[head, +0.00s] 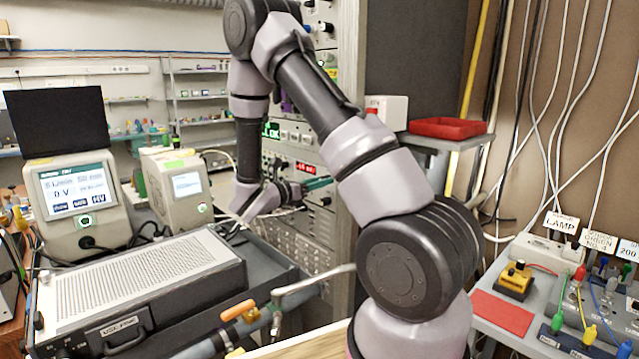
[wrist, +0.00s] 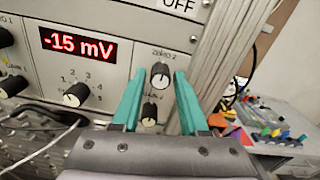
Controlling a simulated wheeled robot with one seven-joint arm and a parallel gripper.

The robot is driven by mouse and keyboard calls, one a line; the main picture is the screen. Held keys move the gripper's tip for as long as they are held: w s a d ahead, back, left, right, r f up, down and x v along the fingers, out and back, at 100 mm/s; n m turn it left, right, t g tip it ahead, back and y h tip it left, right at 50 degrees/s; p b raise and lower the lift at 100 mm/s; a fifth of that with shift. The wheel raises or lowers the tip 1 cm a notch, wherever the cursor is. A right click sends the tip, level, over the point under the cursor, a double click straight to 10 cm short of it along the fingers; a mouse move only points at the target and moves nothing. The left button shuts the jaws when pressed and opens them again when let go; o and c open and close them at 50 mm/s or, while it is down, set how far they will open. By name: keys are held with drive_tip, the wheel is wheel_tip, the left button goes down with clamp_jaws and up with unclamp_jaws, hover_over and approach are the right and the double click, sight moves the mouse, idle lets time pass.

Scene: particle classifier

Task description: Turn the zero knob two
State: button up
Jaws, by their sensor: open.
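The zero knob two (wrist: 160,75), black with a white pointer cap under a "zero 2" label, is on the grey panel in the wrist view. My gripper (wrist: 159,82) is open, with one teal finger on each side of the knob in that view. Whether the fingers touch it I cannot tell. A second knob (wrist: 150,115) sits just below, also between the fingers, its label partly hidden. In the head view my gripper (head: 312,187) is at the instrument rack, and the knob cannot be made out there.
A red display (wrist: 78,46) reads -15 mV, with a selector knob (wrist: 76,95) below it. The rack's metal edge post (wrist: 222,50) runs close to the right finger. In the head view a flat instrument (head: 150,275) stands on a cart left of my arm.

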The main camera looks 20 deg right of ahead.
clamp_jaws()
drive_tip(key=shift+m, duration=0.3)
drive_tip(key=m, duration=1.1)
idle(0.5)
unclamp_jaws()
